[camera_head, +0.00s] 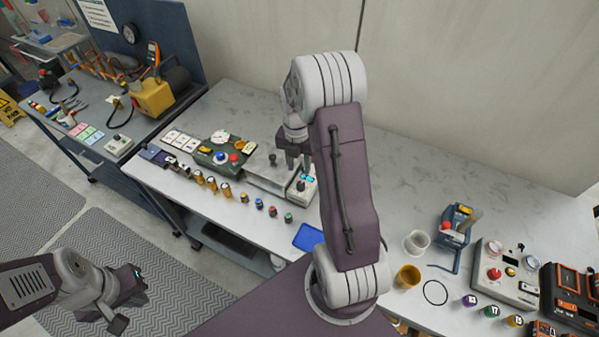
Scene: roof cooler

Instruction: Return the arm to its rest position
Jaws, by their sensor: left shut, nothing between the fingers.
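My left gripper (130,308) is at the lower left, out over the floor and the striped mat, clear of the workbench. It is shut and empty. My right arm stands in the middle of the view, reaching up across the bench. Its gripper (293,160) hangs fingers down over a light grey device (268,172) with a small blue display. Whether its fingers touch the device, or are open or shut, I cannot tell. My right arm hides part of the bench behind it.
The marble-topped bench (420,150) holds a green panel (224,151), several small knobs and a blue tray (308,238). At right are a white cup (416,243), an amber cup (407,276) and control boxes (507,272). A wall closes the back. Grey mats (120,250) cover open floor.

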